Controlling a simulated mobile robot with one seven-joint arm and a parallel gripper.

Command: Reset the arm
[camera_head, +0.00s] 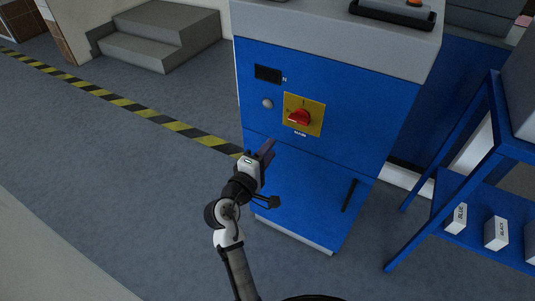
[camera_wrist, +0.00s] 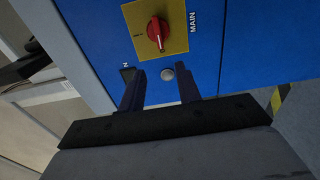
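My gripper (camera_head: 267,150) is in front of the blue cabinet (camera_head: 345,90), to the lower left of a red rotary switch (camera_head: 299,117) on a yellow plate marked MAIN. In the wrist view the two fingers of my gripper (camera_wrist: 160,92) stand apart with nothing between them, so it is open. The red switch (camera_wrist: 157,32) shows beyond the fingertips, and a round grey button (camera_wrist: 167,74) appears between them. The fingers look clear of the switch. Whether they touch the cabinet face is hard to tell.
A blue shelf frame (camera_head: 440,205) with small white labelled boxes (camera_head: 496,233) stands at the right. Grey steps (camera_head: 150,40) are at the back left. A yellow-black floor stripe (camera_head: 130,104) runs to the cabinet. The grey floor (camera_head: 110,180) to the left is clear.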

